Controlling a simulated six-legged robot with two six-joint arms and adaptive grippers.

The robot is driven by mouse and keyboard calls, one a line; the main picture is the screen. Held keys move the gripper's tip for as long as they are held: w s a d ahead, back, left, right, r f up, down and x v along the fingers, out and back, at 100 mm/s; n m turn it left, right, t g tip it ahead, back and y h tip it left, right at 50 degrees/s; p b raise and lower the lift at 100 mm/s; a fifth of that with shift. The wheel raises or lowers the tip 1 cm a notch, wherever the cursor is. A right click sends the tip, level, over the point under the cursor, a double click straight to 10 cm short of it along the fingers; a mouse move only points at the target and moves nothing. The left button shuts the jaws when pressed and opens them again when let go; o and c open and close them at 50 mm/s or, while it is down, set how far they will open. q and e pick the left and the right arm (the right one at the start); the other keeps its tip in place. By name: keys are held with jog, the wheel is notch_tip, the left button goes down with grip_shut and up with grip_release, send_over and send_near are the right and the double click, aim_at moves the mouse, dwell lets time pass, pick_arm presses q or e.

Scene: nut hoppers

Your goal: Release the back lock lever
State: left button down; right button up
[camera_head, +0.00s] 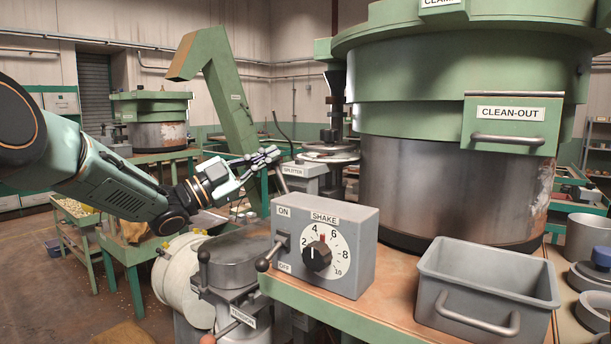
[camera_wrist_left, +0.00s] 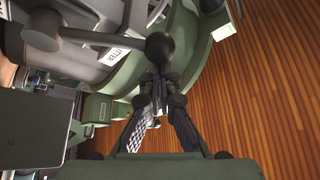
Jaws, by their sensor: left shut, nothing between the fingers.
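In the left wrist view a grey lever with a black ball knob (camera_wrist_left: 160,46) reaches in from the left, over a grey housing whose label ends in "TTER". No label names it as the back lock lever. My left gripper (camera_wrist_left: 157,82) is shut and empty, its fingertips just below the knob in the picture; I cannot tell whether they touch it. In the head view my left gripper (camera_head: 274,154) is beside the SPLITTER housing (camera_head: 303,182), behind the SHAKE box. It hides part of that area. My right gripper is not in view.
The grey SHAKE control box (camera_head: 358,263) stands in front of the splitter. The large green and steel hopper (camera_head: 450,190) is to the right, with a grey bin (camera_head: 490,262) before it. A lidded pot (camera_head: 237,266) with a TENSION label stands at the front.

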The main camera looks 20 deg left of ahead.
pick_arm(q)
jog(key=shift+a+n+t, duration=0.1)
jog(key=shift+n+t, duration=0.2)
jog(key=shift+a, duration=0.1)
dwell(0.4)
